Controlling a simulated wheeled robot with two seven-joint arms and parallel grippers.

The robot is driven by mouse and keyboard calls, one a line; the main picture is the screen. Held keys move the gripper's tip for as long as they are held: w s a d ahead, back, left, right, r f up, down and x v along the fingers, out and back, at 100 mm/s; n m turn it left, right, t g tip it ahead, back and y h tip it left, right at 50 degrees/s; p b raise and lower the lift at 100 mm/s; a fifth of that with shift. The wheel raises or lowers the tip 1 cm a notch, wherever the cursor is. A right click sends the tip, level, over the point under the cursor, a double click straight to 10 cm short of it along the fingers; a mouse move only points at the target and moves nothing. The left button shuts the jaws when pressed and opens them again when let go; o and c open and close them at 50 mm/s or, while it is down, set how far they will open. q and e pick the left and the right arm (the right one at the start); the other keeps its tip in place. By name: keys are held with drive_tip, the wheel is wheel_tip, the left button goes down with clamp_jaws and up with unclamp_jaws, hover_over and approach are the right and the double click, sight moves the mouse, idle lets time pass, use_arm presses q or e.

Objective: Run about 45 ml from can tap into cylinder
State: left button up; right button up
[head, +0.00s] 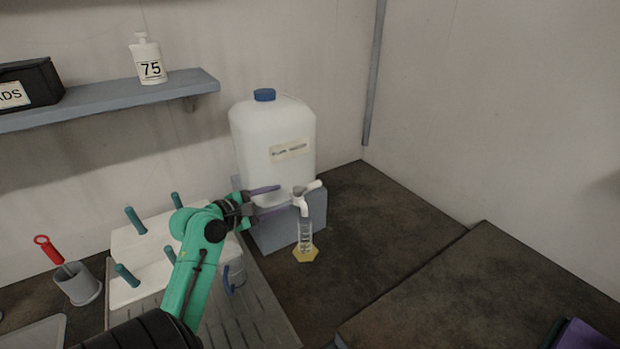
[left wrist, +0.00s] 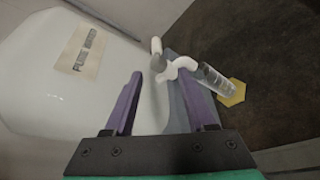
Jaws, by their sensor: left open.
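The white can (head: 272,135) with a blue cap stands on a grey block (head: 275,233). Its white tap (head: 302,203) points down at the front, with a lever (head: 314,186) sticking out to the right. The clear cylinder (head: 305,236), on a yellow base (head: 306,256), stands upright under the spout. My left gripper (head: 286,197) is open, its purple fingers pointing at the tap from the left. In the left wrist view, the tap (left wrist: 182,65) lies just beyond the fingertips (left wrist: 160,76), nothing visibly held. The liquid level in the cylinder (left wrist: 213,79) is too small to read.
A white peg rack (head: 133,245) and a ridged grey tray (head: 262,318) lie under my left arm. A grey cup (head: 79,285) stands at left. A shelf (head: 110,97) holds a bottle (head: 150,62).

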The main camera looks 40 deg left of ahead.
sight(309, 187)
use_arm(q)
drive_tip(key=x, duration=0.4)
drive_tip(key=p+x, duration=0.1)
drive_tip(key=x, duration=0.3)
drive_tip(key=r+p+x, duration=0.1)
drive_tip(key=x, duration=0.3)
drive_tip(key=shift+w+a+f, duration=0.1)
drive_tip(key=shift+w+f, duration=0.05)
drive_tip(key=shift+w, duration=0.35)
drive_tip(key=shift+w+f+p, duration=0.1)
drive_tip(key=shift+w+p, duration=0.2)
drive_tip(key=shift+d, duration=0.2)
use_arm(e)
drive_tip(key=shift+s+d+r, duration=0.1)
drive_tip(key=shift+r, duration=0.55)
drive_tip(key=shift+s+d+r, duration=0.1)
drive_tip(key=shift+r, duration=0.5)
use_arm(q)
clamp_jaws()
use_arm(e)
drive_tip(key=shift+d, duration=0.25)
